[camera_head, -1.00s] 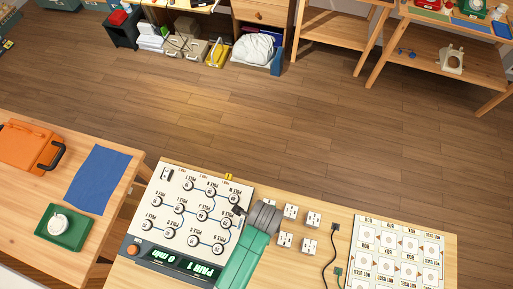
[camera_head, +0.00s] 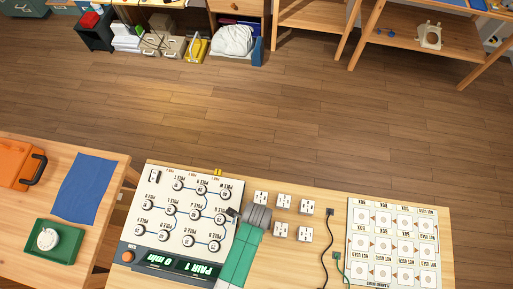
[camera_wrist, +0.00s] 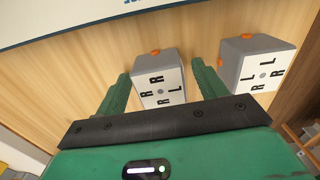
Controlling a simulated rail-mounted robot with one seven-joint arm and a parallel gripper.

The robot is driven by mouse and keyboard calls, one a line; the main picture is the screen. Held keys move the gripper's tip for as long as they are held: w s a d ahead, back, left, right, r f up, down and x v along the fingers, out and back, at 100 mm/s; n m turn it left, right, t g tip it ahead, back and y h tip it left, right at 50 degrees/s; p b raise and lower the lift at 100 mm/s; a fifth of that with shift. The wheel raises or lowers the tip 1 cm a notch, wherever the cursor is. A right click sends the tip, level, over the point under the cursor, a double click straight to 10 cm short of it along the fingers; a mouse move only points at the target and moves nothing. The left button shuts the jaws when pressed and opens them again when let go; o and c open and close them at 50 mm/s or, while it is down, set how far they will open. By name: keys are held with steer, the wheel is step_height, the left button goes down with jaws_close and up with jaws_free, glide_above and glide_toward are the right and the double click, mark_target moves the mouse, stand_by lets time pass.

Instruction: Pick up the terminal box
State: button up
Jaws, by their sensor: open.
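Several small terminal boxes stand on the table in the head view, among them one at the upper left (camera_head: 261,198) close to my arm and one at the lower left (camera_head: 281,232). In the wrist view, my gripper (camera_wrist: 161,76) is open, with a green finger on either side of a grey terminal box (camera_wrist: 160,82). Its white face carries R and L letters, and an orange spot shows on its edge. I cannot tell whether the fingers touch it. A second terminal box (camera_wrist: 260,66) stands to the right, outside the right finger. The fingers are not clear in the head view.
A white panel with round labelled dials (camera_head: 190,205) lies left of the boxes. A black cable (camera_head: 325,240) and a white sheet with a grid of squares (camera_head: 400,238) lie to the right. A side table with a blue cloth (camera_head: 85,188) stands at the left.

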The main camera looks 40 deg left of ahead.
steer(key=c, duration=1.1)
steer(key=shift+r, duration=0.55)
steer(key=r, duration=0.1)
steer(key=s+r, duration=0.1)
steer(key=shift+d+r+p, duration=0.25)
steer(key=shift+r+p, duration=0.05)
steer(key=s+d, duration=0.2)
steer(key=s, duration=0.2)
steer(key=s+d+r, duration=0.1)
steer(key=s+d, duration=0.1)
steer(key=s, duration=0.3)
steer(key=s+d, duration=0.1)
steer(key=s, duration=0.3)
steer(key=shift+s+d+r, duration=0.2)
steer(key=shift+s+d, duration=0.15)
steer(key=shift+d, duration=0.05)
